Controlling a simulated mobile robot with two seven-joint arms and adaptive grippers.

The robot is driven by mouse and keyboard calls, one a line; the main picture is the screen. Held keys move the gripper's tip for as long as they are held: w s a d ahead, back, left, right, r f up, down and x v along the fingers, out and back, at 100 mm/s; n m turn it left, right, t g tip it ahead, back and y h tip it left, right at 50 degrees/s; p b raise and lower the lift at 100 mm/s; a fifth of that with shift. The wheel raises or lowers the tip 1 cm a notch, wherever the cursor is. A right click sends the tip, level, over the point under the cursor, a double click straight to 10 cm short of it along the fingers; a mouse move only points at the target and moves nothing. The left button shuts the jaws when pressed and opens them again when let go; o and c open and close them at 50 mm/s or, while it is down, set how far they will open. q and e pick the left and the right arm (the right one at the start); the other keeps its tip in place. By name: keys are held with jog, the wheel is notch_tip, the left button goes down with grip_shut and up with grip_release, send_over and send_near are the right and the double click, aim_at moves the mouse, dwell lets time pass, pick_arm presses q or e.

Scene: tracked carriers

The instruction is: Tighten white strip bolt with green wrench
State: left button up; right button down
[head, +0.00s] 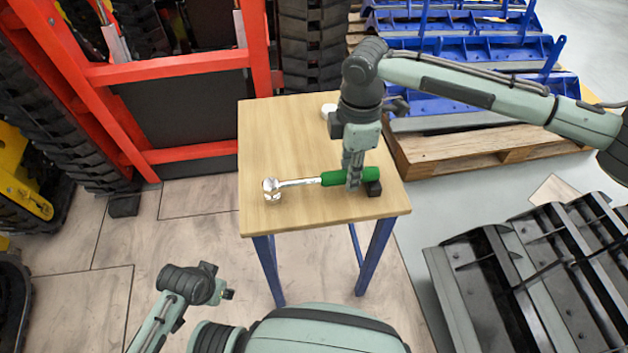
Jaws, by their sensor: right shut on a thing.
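The green-handled wrench (335,178) lies across the front part of the wooden table top, its silver shaft and head pointing left. My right gripper (354,183) reaches down from above and is shut on the green handle. A small silver piece shows under the wrench head; I cannot tell whether it is a bolt or part of the wrench. A white round thing (328,110) at the table's back is partly hidden by my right arm. I cannot make out a white strip. My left gripper (224,292) is low in front of the table, away from the wrench; its jaws are unclear.
The wooden table (270,130) stands on blue legs, with its left half mostly bare. A red frame (170,68) stands behind it on the left. Blue metal parts sit on a wooden pallet (480,153) at the back right. Black track plates (530,270) lie at the front right.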

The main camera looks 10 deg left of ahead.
notch_tip(320, 180, up, 3)
jog(key=p, duration=0.3)
jog(key=shift+f, duration=0.1)
notch_tip(320, 180, up, 2)
jog(key=shift+r, duration=1.15)
